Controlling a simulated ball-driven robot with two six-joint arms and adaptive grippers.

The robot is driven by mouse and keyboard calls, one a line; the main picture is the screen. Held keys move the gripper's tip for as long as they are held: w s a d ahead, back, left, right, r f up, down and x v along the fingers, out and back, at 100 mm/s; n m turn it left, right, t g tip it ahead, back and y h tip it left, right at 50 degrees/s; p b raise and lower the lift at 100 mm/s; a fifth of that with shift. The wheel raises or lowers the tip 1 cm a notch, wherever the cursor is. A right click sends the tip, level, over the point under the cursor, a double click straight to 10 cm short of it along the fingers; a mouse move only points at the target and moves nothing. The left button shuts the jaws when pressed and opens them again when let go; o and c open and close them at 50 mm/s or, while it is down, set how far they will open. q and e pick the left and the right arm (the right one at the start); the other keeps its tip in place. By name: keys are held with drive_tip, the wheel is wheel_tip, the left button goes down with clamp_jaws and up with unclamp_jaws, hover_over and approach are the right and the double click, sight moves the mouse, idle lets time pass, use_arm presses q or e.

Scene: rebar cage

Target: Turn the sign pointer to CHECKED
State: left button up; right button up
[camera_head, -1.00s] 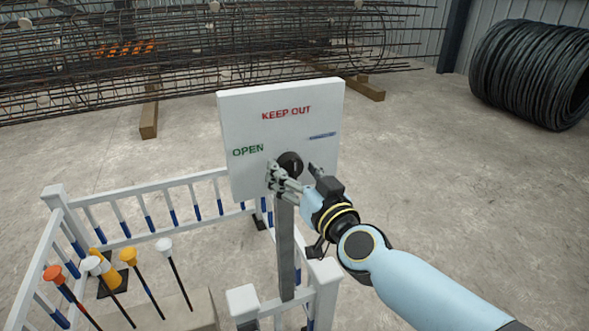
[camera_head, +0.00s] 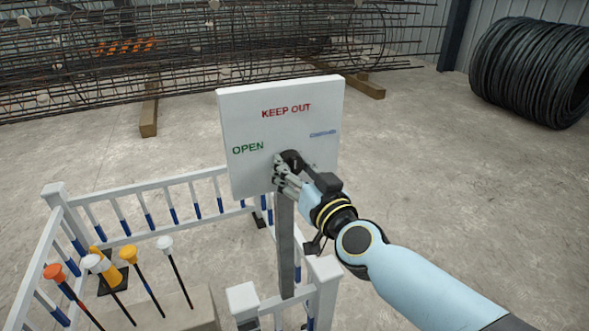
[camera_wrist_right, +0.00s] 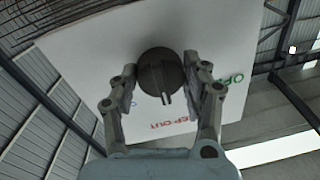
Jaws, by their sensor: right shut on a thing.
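A white sign board (camera_head: 235,115) stands on a grey post (camera_head: 286,245). It reads KEEP OUT in red at the top and OPEN in green at the left. A blue label (camera_head: 322,134) at the right is too small to read. A round black knob (camera_head: 291,160) sits on the board, partly hidden by my right gripper (camera_head: 288,170). In the right wrist view my right gripper's fingers are shut on the sides of the knob (camera_wrist_right: 158,68). A pale ridge on the knob points toward KEEP OUT. My left gripper is out of view.
A white and blue railing (camera_head: 150,210) surrounds the post's left and front. Several capped stakes (camera_head: 130,256) stand at the lower left. A rebar cage (camera_head: 200,50) lies behind, and a black wire coil (camera_head: 530,70) lies at the back right. Concrete floor right of the sign is clear.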

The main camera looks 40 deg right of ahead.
drive_tip(key=m+b, duration=0.1)
drive_tip(key=m, duration=0.4)
drive_tip(key=shift+f+m, duration=0.1)
drive_tip(key=shift+m, duration=0.3)
drive_tip(key=m, duration=0.3)
drive_tip(key=m+b, duration=0.1)
drive_tip(key=m, duration=0.2)
drive_tip(key=shift+a+t+h, duration=0.1)
drive_tip(key=shift+t+h, duration=0.2)
drive_tip(key=shift+h, duration=0.1)
drive_tip(key=shift+m, duration=0.4)
drive_tip(key=o, duration=1.2)
drive_tip(key=shift+c, duration=0.2)
drive_tip(key=v, duration=1.2)
